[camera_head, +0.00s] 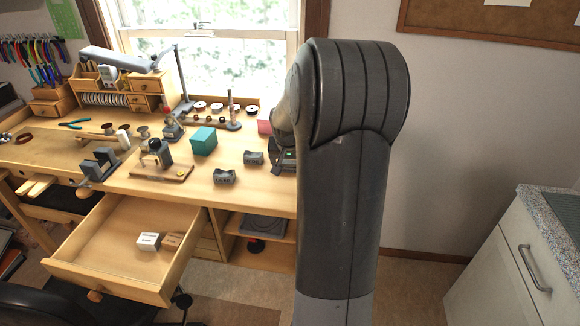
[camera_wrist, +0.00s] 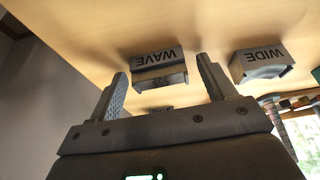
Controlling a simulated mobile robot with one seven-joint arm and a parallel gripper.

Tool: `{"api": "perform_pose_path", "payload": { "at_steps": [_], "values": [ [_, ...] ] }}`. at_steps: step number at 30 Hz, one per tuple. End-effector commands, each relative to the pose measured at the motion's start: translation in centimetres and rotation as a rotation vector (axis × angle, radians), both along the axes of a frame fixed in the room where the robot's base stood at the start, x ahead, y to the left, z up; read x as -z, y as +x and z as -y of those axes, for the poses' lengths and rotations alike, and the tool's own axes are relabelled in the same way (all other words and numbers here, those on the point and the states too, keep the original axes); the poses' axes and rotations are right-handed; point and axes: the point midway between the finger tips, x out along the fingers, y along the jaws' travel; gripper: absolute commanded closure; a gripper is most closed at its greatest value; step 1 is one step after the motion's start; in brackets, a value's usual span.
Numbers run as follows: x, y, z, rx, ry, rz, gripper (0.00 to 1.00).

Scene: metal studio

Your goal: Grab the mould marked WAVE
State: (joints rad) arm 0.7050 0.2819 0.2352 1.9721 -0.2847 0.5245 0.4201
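The mould marked WAVE (camera_wrist: 157,60) is a small grey block on the wooden bench top, seen upside down in the wrist view. My gripper (camera_wrist: 163,69) is open and empty, one finger to either side of the mould's place in the picture. I see no contact; how far the tips are from it is hard to tell. A similar mould marked WIDE (camera_wrist: 264,66) stands to its right in the wrist view. In the head view my arm hides most of my gripper, and I cannot make out the WAVE marking there.
In the head view two grey moulds (camera_head: 224,176) (camera_head: 253,157) and a teal box (camera_head: 204,141) are on the bench. An open drawer (camera_head: 103,275) holds small boxes (camera_head: 148,241).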

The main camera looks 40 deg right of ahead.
Motion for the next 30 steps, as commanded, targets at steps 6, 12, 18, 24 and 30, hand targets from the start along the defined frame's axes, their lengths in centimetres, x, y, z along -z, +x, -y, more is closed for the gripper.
{"api": "perform_pose_path", "payload": {
  "at_steps": [6,12,18,24,30],
  "values": [
    [-0.03,-0.02,0.00,0.000,0.000,0.000,0.42],
    [-0.04,-0.02,0.00,0.000,0.000,0.000,0.59],
    [-0.04,-0.01,-0.01,0.000,0.000,0.000,0.75],
    [-0.11,0.02,0.01,0.000,-0.001,0.002,0.82],
    [-0.41,0.03,0.02,0.000,-0.002,0.002,0.82]
  ]
}}
